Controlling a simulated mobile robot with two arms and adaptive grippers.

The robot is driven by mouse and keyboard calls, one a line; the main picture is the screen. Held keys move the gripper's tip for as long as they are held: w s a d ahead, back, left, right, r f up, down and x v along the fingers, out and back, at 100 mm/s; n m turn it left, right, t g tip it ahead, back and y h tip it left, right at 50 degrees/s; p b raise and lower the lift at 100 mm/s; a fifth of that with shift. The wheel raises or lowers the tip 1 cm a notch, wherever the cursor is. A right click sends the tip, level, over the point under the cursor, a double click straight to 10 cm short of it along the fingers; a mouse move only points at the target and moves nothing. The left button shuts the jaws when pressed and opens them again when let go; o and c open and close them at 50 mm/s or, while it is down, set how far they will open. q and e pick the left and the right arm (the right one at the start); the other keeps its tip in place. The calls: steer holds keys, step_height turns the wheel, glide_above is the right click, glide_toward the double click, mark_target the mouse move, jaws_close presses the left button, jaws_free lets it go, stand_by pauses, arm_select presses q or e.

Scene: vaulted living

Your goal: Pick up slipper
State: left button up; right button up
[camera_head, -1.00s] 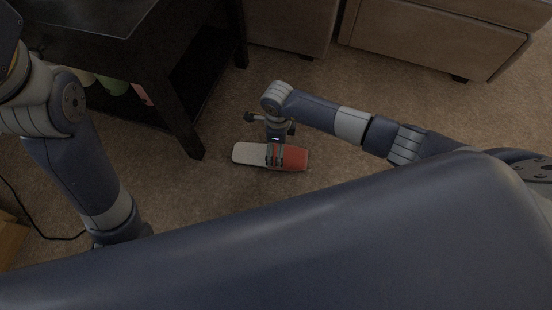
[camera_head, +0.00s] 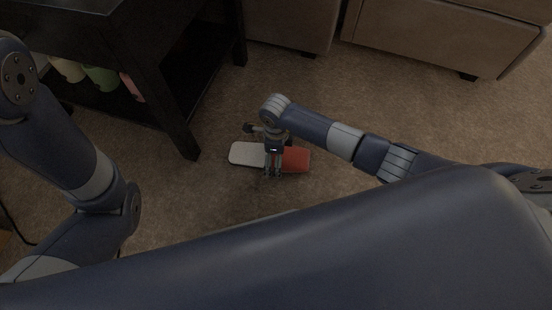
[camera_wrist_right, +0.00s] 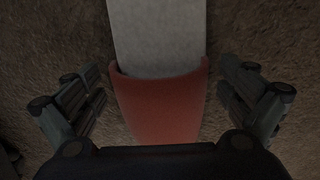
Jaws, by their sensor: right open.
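The slipper (camera_head: 296,159) lies on the carpet in the middle of the head view, with a red toe part at the right and a light grey sole (camera_head: 247,154) at the left. My right gripper (camera_head: 273,173) is over its middle and hides part of it. In the right wrist view the slipper (camera_wrist_right: 163,104) lies between the two spread fingers of the right gripper (camera_wrist_right: 162,98), with a gap on each side. The right gripper is open and holds nothing. My left arm is at the left of the head view; its gripper is not visible.
A black table (camera_head: 177,118) stands just left of the slipper, with several coloured things (camera_head: 101,78) on its lower shelf. A brown sofa (camera_head: 436,42) is at the back. Open carpet (camera_head: 340,85) lies between the sofa and the slipper.

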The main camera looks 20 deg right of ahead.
steer(key=c, duration=1.1)
steer(key=shift+c, duration=0.2)
steer(key=shift+r, duration=0.2)
